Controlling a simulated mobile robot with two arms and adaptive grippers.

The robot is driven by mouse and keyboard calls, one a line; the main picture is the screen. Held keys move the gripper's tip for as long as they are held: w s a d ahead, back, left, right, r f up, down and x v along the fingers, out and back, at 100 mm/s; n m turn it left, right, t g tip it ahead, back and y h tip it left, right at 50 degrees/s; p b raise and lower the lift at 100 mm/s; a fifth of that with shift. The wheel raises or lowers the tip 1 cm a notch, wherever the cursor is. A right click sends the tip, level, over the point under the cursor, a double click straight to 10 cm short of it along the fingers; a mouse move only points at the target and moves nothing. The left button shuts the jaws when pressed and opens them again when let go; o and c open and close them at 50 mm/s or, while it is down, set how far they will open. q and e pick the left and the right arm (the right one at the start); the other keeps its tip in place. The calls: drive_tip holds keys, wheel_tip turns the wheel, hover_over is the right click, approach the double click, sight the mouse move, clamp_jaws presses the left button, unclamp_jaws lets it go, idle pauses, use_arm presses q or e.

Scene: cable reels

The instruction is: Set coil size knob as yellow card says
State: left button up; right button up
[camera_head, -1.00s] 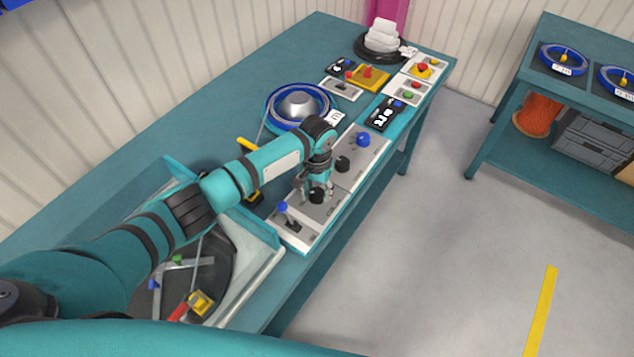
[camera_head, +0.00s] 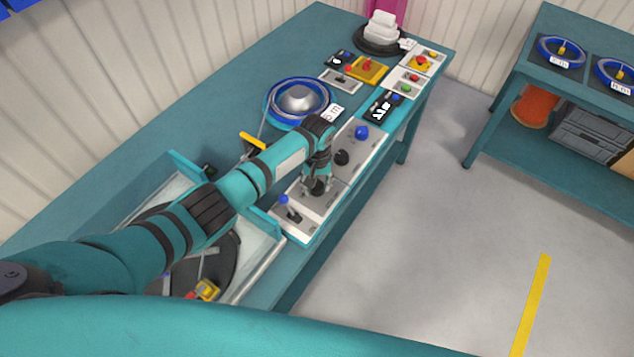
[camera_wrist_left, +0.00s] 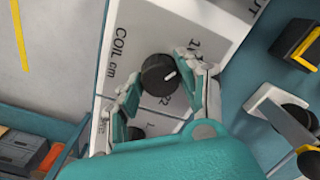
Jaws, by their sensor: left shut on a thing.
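The coil size knob (camera_wrist_left: 158,75) is black with a white pointer line and sits on a pale panel (camera_wrist_left: 135,22) printed "COIL cm" with numbers around it, partly covered by my fingers. My left gripper (camera_wrist_left: 163,86) has its two fingers on opposite sides of this knob and is shut on it. The white line points to the upper right in the left wrist view. In the head view, my left gripper (camera_head: 317,184) reaches down onto the knob on the front panel. I cannot make out a yellow card. My right gripper is out of view.
Beside the knob are a blue-topped lever (camera_head: 284,201), another black knob (camera_head: 342,157) and a blue knob (camera_head: 362,132). A blue cable reel (camera_head: 298,101) lies behind. A tray (camera_head: 265,272) with tools stands at the left. The floor at right is clear.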

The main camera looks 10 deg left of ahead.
sight(317, 185)
use_arm(q)
drive_tip(key=shift+w+r, duration=0.1)
drive_tip(key=o, duration=1.1)
drive_tip(key=shift+o, duration=0.2)
wheel_tip(317, 185, up, 12)
